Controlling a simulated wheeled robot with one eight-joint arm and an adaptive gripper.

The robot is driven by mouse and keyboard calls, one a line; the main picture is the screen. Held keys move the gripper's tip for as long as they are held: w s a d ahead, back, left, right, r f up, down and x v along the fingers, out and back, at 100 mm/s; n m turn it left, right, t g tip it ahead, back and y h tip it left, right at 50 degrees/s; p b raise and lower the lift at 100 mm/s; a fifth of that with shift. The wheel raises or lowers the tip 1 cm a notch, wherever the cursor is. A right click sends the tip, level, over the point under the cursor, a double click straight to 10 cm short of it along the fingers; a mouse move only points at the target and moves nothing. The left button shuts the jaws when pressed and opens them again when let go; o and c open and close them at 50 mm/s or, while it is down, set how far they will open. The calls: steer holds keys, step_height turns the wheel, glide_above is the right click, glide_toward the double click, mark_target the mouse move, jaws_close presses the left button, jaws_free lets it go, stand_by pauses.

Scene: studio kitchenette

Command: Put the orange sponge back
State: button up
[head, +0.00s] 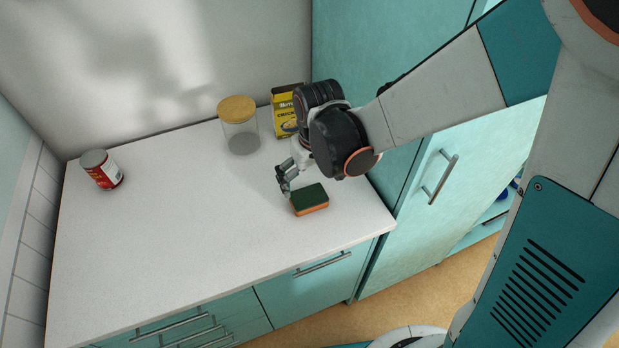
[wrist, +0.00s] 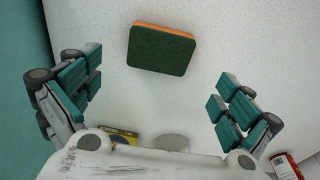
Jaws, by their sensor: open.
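The orange sponge (head: 310,199) has a dark green top and an orange lower layer. It lies flat on the white counter near its right front part. In the wrist view the sponge (wrist: 161,48) is at the upper middle, ahead of and between the spread fingers. My gripper (head: 284,180) is just left of and behind the sponge in the head view, above the counter. In the wrist view my gripper (wrist: 158,97) is open, with nothing between its fingers. It is apart from the sponge.
A glass jar (head: 240,130) with a wooden lid and a yellow box (head: 284,122) stand at the back of the counter (head: 160,235). A red can (head: 102,170) stands at the left. A tall teal cabinet (head: 425,185) borders the right. The counter's middle is clear.

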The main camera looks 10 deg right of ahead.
steer(key=r+p, duration=0.1)
steer(key=r, duration=0.2)
steer(key=shift+s+r+p, duration=0.2)
steer(key=shift+p, duration=0.2)
steer(key=shift+d, duration=0.1)
steer(key=s+d+r+m+t+b, duration=0.3)
steer(key=s+d+r+t+b, duration=0.2)
steer(key=s+d, duration=0.6)
step_height(320, 180, up, 2)
steer(key=d+b, duration=0.2)
steer(key=b, duration=0.1)
steer(key=shift+d+r+t, duration=0.2)
steer(key=shift+d+t, duration=0.1)
stand_by(0.5)
